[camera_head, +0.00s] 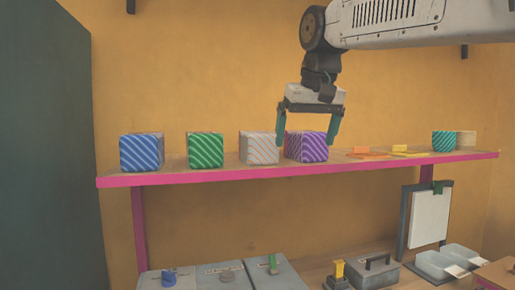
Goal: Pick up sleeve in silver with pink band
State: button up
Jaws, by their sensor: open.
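The block-like sleeve in silver (259,149) has pale pink-orange diagonal stripes and stands on the pink-edged shelf (225,174). It is between a green striped sleeve (205,150) and a purple striped sleeve (312,148). My gripper (306,140) is open, fingers pointing down, and overlaps the purple sleeve in the picture. Its left finger appears just right of the silver sleeve. I cannot tell how far in front of the sleeves the fingers are. Nothing is seen held.
A blue striped sleeve (142,152) stands at the shelf's left. Flat orange (366,152) and yellow (403,150) pieces and a teal striped sleeve (443,141) are to the right. Below are grey boxes (222,275), a toolbox-like case (375,272) and a white-panelled stand (430,219).

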notch_tip(320, 180, up, 6)
jog(key=f, duration=0.1)
send_over(257, 137)
jog(key=w+d, duration=0.1)
jog(key=w, duration=0.2)
jog(key=shift+r+n, duration=0.25)
jog(key=shift+n, duration=0.05)
jog(key=shift+w+a, duration=0.2)
jog(key=x, duration=0.7)
jog(key=shift+w+d+r, duration=0.1)
jog(key=shift+w+d, duration=0.15)
jog(key=shift+d, duration=0.05)
jog(key=shift+w+f, duration=0.1)
jog(key=shift+f, duration=0.15)
jog(key=shift+f, duration=0.25)
jog(key=c, duration=1.2)
